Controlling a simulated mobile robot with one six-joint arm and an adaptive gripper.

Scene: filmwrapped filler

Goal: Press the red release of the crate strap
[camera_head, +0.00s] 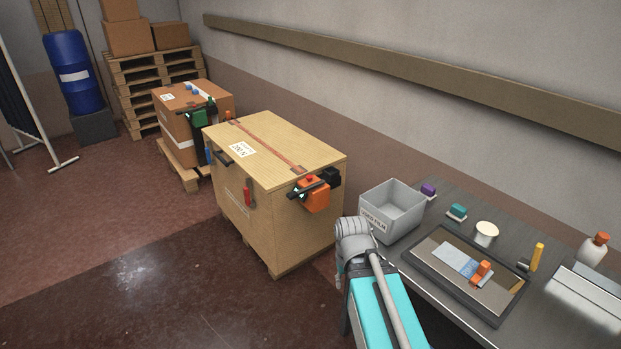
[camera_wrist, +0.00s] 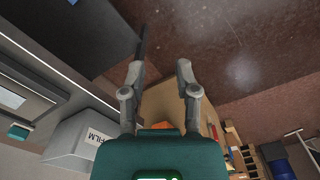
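The plywood crate (camera_head: 290,222) stands on the floor in the head view, with a reddish-brown strap (camera_head: 262,138) across its lid. An orange strap unit with a black part (camera_head: 317,197) sits at its upper right edge. A small red piece (camera_head: 309,180), which looks like the release, shows on top of it. Part of the tan crate (camera_wrist: 165,98) shows beyond the fingers; the red release cannot be made out there.
A grey bin (camera_head: 371,217) stands on the bench right of the crate, near my arm. The bench also holds a dark-framed tray (camera_head: 419,259), small blocks and a bottle (camera_head: 592,251). A second strapped box (camera_head: 174,122) stands behind. Floor left of the crate is clear.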

